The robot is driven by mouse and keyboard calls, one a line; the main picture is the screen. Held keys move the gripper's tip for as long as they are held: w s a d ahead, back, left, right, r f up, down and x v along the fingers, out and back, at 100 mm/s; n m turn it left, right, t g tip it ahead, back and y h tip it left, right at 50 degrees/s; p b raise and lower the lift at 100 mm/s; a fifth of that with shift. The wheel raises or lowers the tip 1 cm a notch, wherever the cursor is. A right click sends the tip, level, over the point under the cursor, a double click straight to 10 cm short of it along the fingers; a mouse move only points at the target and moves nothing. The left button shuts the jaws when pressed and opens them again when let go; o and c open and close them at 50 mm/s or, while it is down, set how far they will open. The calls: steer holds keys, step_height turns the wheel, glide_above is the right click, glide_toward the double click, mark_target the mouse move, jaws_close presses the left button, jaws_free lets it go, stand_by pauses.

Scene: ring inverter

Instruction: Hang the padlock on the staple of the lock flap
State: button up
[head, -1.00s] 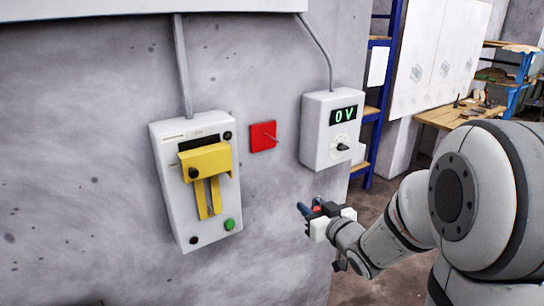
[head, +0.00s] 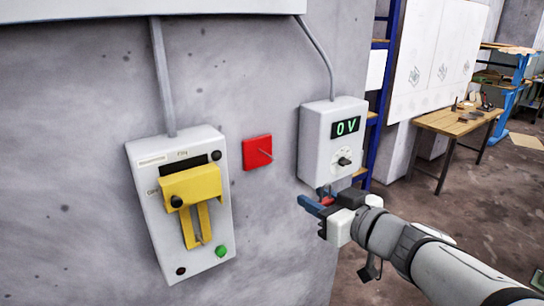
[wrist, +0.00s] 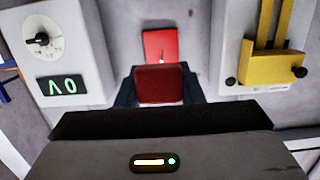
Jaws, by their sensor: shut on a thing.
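My gripper (head: 318,203) is shut on the red padlock (wrist: 160,85), which sits between its dark blue fingers in the wrist view. In the head view only a small red part of the padlock (head: 327,201) shows. Its shackle cannot be made out. The yellow lock flap (head: 192,184) is on the front of the pale switch box (head: 150,227) at left, with a dark knob and two yellow strips hanging below. It shows upside down at right in the wrist view (wrist: 272,68). I cannot clearly make out the staple. My gripper is right of the box and apart from it.
A red square plate (head: 257,152) with a thin pin is on the wall between the switch box and a meter box (head: 312,145) reading 0 V. My gripper is just below the meter box in the head view. A wooden table (head: 455,124) stands far right.

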steer(key=shift+a, duration=0.1)
steer(key=p, duration=0.5)
glide_toward(259, 165)
steer(key=x, duration=0.2)
steer(key=w+a, duration=0.1)
steer(key=w+a+r+p, duration=0.1)
steer(key=w, duration=0.1)
steer(key=shift+w+a+r, duration=0.1)
steer(key=shift+w+a, duration=0.1)
steer(key=shift+a, duration=0.1)
steer(key=shift+w+f, duration=0.2)
steer(key=shift+f, duration=0.15)
steer(key=shift+s+f, duration=0.1)
steer(key=shift+f, duration=0.1)
steer(key=shift+f+b, duration=0.35)
steer(key=shift+f, duration=0.05)
